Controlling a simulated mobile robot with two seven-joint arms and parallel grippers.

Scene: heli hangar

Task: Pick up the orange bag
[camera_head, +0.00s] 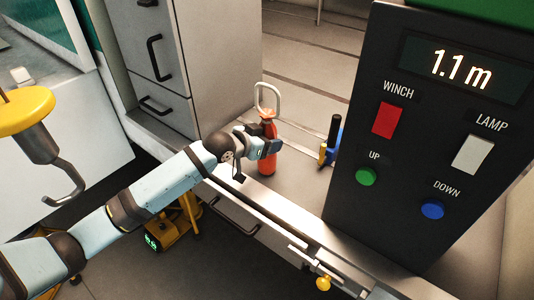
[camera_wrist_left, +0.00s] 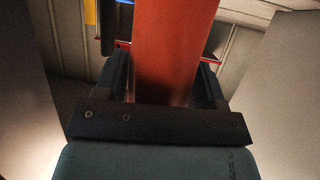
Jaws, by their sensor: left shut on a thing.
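The orange bag (camera_head: 267,164) looks like a slim, upright, bottle-shaped orange thing with a pale grey loop (camera_head: 267,92) on top. It is at the bench's near edge, and I cannot tell whether its bottom touches the surface. My left gripper (camera_head: 268,146) reaches it from the left and is shut around its upper middle. In the left wrist view the orange body (camera_wrist_left: 172,50) runs between the two dark fingers (camera_wrist_left: 165,85). My right gripper is not in view.
A dark winch panel (camera_head: 400,230) with switches and buttons stands close on the right. A blue, black and yellow tool (camera_head: 332,143) is just right of the bag. A grey drawer cabinet (camera_head: 215,55) is behind left. A yellow-topped hook (camera_head: 65,180) hangs at the left.

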